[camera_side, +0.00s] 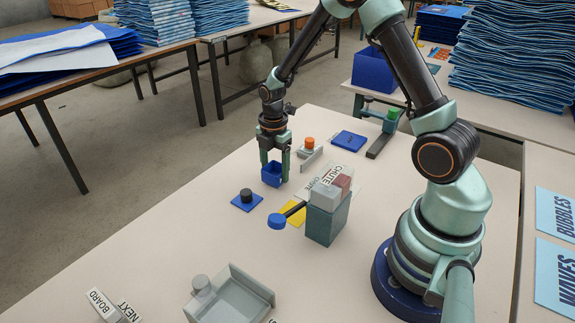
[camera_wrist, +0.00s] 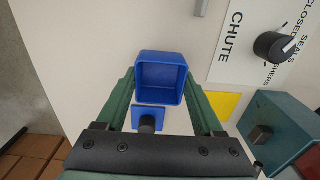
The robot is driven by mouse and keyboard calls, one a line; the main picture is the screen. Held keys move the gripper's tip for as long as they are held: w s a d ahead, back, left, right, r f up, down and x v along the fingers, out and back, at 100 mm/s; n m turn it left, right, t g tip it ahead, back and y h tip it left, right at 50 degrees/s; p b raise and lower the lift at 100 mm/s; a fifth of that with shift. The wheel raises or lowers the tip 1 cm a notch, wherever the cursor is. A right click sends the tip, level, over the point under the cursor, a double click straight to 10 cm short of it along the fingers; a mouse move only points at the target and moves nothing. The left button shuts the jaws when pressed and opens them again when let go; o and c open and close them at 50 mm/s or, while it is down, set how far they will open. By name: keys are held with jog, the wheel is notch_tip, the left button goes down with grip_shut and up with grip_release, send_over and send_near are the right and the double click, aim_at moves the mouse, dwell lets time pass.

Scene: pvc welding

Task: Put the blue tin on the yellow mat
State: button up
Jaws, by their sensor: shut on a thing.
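The blue tin (camera_side: 271,176) is a small, open-topped square box, and it looks empty in the wrist view (camera_wrist: 160,72). My gripper (camera_side: 274,168) is shut on it, with one green finger on each side; the fingers also show in the wrist view (camera_wrist: 160,88). The tin looks upright. I cannot tell how far it is above the table. The yellow mat (camera_side: 293,212) lies to the right of and nearer the side camera than the tin, partly hidden by a blue-ended lever and a teal box. Part of it shows in the wrist view (camera_wrist: 222,104), right of the right finger.
The teal box (camera_side: 326,226) and its lever's blue end (camera_side: 277,221) stand beside the mat. A blue pad with a black knob (camera_side: 246,196) lies close to the tin. A chute sign (camera_side: 326,180), an orange-topped piece (camera_side: 308,142) and a grey tray (camera_side: 245,287) are around.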

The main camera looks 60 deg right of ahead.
jog(key=shift+f, duration=0.2)
jog(key=shift+f, duration=0.15)
jog(key=o, duration=1.4)
jog(key=shift+c, duration=0.2)
notch_tip(320, 180, up, 12)
jog(key=s+a+r+m+t, duration=0.5)
jog(key=s+a+r+m, duration=0.3)
jog(key=m, duration=0.8)
jog(key=v, duration=0.5)
jog(key=shift+s+f, duration=0.25)
jog(key=shift+s, duration=0.15)
jog(key=shift+s+a+m+t, duration=0.3)
jog(key=shift+s+m, duration=0.35)
jog(key=shift+m, duration=0.35)
